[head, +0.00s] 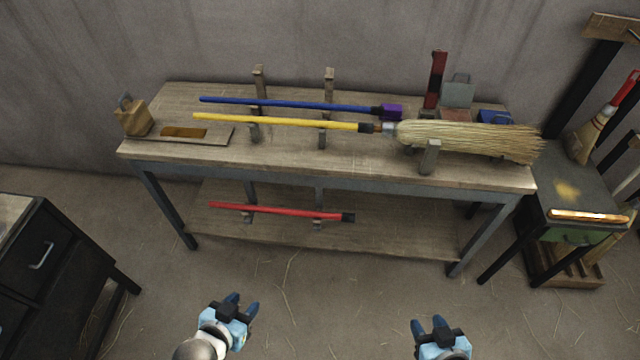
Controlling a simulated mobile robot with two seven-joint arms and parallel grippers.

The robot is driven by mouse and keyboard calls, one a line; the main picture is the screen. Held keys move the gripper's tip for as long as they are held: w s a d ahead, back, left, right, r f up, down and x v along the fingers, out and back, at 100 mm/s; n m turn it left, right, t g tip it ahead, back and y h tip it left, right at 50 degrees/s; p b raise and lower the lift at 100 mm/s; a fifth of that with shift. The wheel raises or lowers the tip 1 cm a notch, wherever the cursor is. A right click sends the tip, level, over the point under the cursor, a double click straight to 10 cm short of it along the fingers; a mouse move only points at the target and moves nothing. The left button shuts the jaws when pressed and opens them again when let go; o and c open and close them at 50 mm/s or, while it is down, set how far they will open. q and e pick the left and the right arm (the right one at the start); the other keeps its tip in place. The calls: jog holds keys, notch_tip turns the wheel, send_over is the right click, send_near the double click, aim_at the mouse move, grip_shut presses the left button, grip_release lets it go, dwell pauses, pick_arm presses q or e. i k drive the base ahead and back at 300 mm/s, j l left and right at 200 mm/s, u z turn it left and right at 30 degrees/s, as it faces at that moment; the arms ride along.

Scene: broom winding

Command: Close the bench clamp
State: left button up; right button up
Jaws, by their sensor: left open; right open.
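A wooden workbench (290,150) stands against the wall. At its right end a red and black upright piece (435,80) stands behind the broom, beside a grey plate (457,92) and a blue piece (494,118). A short wooden post (430,157) stands in front of the broom head. I cannot tell which of these form the clamp, or its jaw position. A straw broom head (465,138) lies between them, with a yellow handle (275,121) running left. My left gripper (243,304) and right gripper (428,324) are open and empty, low in front of the bench, apart from everything.
A blue handle (290,104) lies behind the yellow one on racks, and a red handle (275,211) lies on supports at the lower shelf. A wooden block (133,116) is at the bench's left. A dark cabinet (50,265) is left, a small table (570,200) right.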

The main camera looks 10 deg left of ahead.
aim_at(439, 57)
jog(key=i+l+u, duration=0.15)
jog(key=i+l, duration=0.35)
jog(key=i+l+u, duration=0.2)
jog(key=i+l, duration=0.3)
jog(key=l, duration=0.15)
